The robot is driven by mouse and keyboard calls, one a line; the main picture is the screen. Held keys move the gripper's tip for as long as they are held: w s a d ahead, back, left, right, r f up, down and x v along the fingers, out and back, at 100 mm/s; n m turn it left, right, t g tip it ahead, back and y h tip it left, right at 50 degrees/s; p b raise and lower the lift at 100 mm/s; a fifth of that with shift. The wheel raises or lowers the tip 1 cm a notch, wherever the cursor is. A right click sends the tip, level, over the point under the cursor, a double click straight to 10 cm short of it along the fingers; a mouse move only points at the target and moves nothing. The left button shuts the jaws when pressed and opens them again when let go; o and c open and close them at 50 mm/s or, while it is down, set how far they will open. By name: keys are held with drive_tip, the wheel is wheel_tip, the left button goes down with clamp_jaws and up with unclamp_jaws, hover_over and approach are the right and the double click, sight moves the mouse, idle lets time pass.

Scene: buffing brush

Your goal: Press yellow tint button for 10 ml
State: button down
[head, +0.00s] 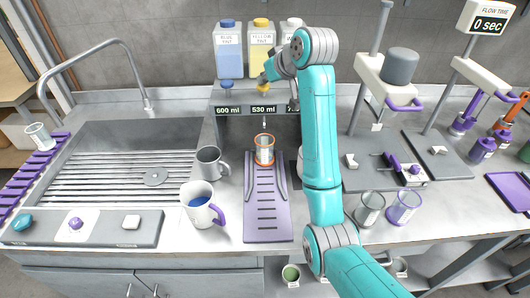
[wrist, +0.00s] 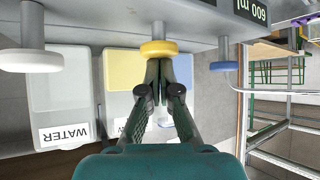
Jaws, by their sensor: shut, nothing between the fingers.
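The yellow tint button (wrist: 158,48) is a round yellow knob on the dispenser front, and it also shows in the head view (head: 263,87), partly hidden by my gripper. My gripper (wrist: 159,66) is shut and empty. Its fingertips are right at the yellow button; I cannot tell whether they touch it. In the head view my gripper (head: 268,77) is small and partly hidden. The yellow tint bottle (head: 262,46) stands above a display (head: 263,110) reading 530 ml. A glass with orange bands (head: 264,150) stands below the nozzle on the purple drip tray (head: 266,222).
A blue button (wrist: 222,66) and a white button (wrist: 42,62) flank the yellow one. The blue tint bottle (head: 229,52) stands left of the yellow, its display (head: 228,110) at 600 ml. A grey mug (head: 209,163) and a white mug (head: 197,205) stand left of the tray.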

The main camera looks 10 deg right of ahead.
drive_tip(key=shift+r, duration=1.4)
drive_tip(key=shift+r, duration=0.15)
wheel_tip(320, 180, up, 6)
drive_tip(key=shift+f, duration=0.15)
drive_tip(key=shift+s, duration=0.1)
idle(0.3)
